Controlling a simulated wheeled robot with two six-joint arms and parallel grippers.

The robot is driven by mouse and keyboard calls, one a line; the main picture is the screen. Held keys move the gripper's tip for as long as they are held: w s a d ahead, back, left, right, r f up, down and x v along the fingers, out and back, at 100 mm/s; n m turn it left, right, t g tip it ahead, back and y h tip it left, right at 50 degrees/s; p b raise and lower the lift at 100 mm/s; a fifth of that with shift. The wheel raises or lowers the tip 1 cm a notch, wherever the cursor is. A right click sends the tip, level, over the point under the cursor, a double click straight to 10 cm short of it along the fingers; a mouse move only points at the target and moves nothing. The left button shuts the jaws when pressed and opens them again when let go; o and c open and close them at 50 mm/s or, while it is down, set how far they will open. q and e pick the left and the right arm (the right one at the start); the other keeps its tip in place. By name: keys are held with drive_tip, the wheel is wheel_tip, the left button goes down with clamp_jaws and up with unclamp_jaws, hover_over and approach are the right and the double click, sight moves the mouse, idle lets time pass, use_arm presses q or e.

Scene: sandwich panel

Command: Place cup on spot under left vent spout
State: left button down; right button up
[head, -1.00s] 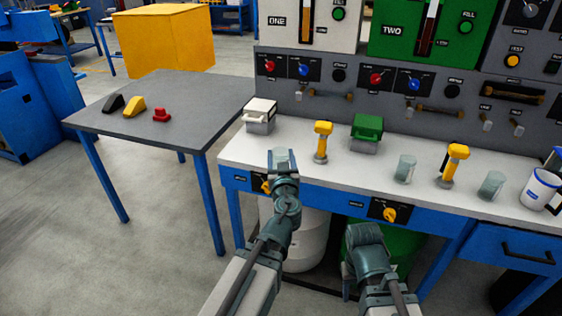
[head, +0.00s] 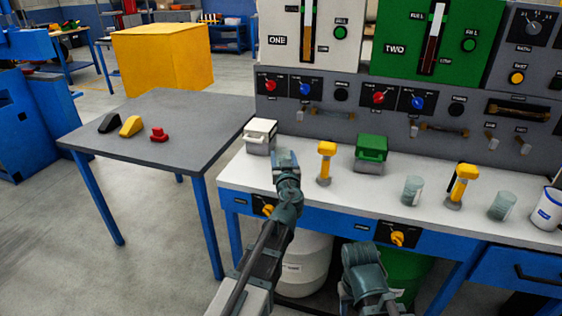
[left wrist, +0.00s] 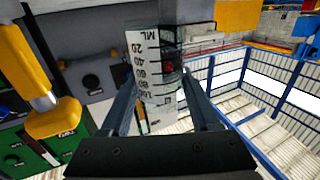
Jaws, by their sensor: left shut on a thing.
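My left gripper (head: 286,166) is shut on a clear cup (head: 285,157), held above the left end of the white counter (head: 335,195). In the left wrist view the cup (left wrist: 153,68) has a white ML scale and sits between both fingers (left wrist: 160,108). In the head view the cup is just right of and nearer than a white box with a handle (head: 260,137). I cannot make out the spot or say which part is the left vent spout. My right arm's end (head: 363,275) is low in front of the counter; its fingers are not clear.
A yellow-topped post (head: 326,163) stands close right of the cup, with a green box (head: 371,153) beyond. Two more clear cups (head: 412,190) (head: 502,206), another yellow-topped post (head: 461,187) and a white mug (head: 547,209) stand farther right. A grey table (head: 180,120) is left.

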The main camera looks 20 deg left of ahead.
use_arm(q)
drive_tip(key=shift+w, duration=0.35)
drive_tip(key=shift+w+a+f+b, duration=0.2)
drive_tip(key=shift+w+f+b, duration=0.15)
drive_tip(key=shift+w, duration=0.15)
drive_tip(key=shift+w+a+f+b, duration=0.15)
drive_tip(key=shift+w+f+b, duration=0.15)
drive_tip(key=shift+w, duration=0.2)
wheel_tip(320, 180, down, 2)
drive_tip(key=shift+s+f+b, duration=0.1)
drive_tip(key=shift+b, duration=0.95)
drive_tip(key=shift+f+b, duration=0.2)
drive_tip(key=shift+b, duration=0.1)
drive_tip(key=shift+c, duration=0.6)
unclamp_jaws()
drive_tip(key=shift+r, duration=0.1)
drive_tip(key=v, duration=0.2)
drive_tip(key=p+v, duration=0.1)
drive_tip(key=v, duration=0.1)
drive_tip(key=r+v, duration=0.1)
drive_tip(key=v, duration=0.1)
drive_tip(key=shift+s, duration=0.2)
drive_tip(key=v, duration=0.7)
drive_tip(key=shift+s+d, duration=0.2)
